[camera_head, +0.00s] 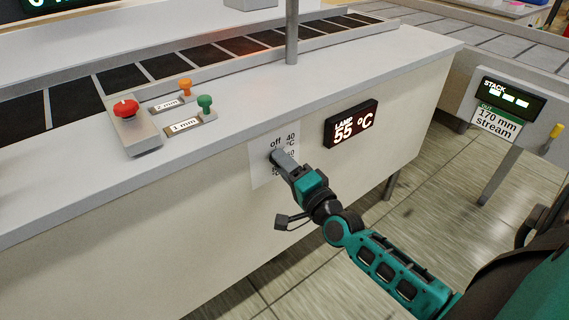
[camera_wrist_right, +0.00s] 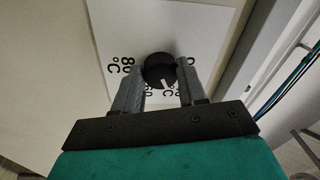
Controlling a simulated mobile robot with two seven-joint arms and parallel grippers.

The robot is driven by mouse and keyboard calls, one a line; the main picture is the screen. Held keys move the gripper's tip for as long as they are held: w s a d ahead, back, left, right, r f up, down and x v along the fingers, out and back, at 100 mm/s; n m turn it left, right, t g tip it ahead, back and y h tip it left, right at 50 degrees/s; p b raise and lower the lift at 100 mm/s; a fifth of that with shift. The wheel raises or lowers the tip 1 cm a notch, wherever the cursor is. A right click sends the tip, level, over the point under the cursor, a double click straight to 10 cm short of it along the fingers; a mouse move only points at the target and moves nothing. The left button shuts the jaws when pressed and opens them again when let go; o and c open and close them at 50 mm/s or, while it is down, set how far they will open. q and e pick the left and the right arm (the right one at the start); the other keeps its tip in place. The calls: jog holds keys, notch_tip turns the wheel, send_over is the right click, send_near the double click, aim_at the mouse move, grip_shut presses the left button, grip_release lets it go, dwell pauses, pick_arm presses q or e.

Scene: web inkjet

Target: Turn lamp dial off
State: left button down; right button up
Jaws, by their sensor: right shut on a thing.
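The lamp dial (camera_wrist_right: 159,68) is a round black knob with a white pointer mark, on a white label plate (camera_wrist_right: 105,25) fixed to the front panel. In the wrist view the pointer faces down, near a partly hidden mark; 80 °C shows at left. In the head view the plate (camera_head: 261,176) shows "off" and 40 °C at its top; my gripper hides the knob and lower marks. My right gripper (camera_head: 278,158) is shut on the dial, one finger each side. The lamp display (camera_head: 351,123) beside it reads 55 °C. My left gripper is not in view.
On the ledge above stand a red button (camera_head: 125,108) on a grey box, an orange knob (camera_head: 185,86) and a green knob (camera_head: 205,103). A grey post (camera_head: 291,30) rises behind the plate. A stack display (camera_head: 510,98) is at right. The floor in front is open.

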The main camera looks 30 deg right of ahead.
jog(key=shift+d+n+y+p, duration=0.15)
jog(key=shift+n+y+p, duration=0.35)
jog(key=shift+n+p, duration=2)
jog(key=shift+d+n+y+p, duration=0.1)
jog(key=shift+n+y+p, duration=0.45)
jog(key=shift+n, duration=3.85)
jog(key=o, duration=1.1)
jog(key=shift+c, duration=0.2)
jog(key=shift+f, duration=0.1)
jog(key=s+d+f+p, duration=0.1)
jog(key=s+p, duration=0.1)
jog(key=s, duration=1)
jog(key=shift+s+d, duration=0.3)
jog(key=shift+s, duration=0.05)
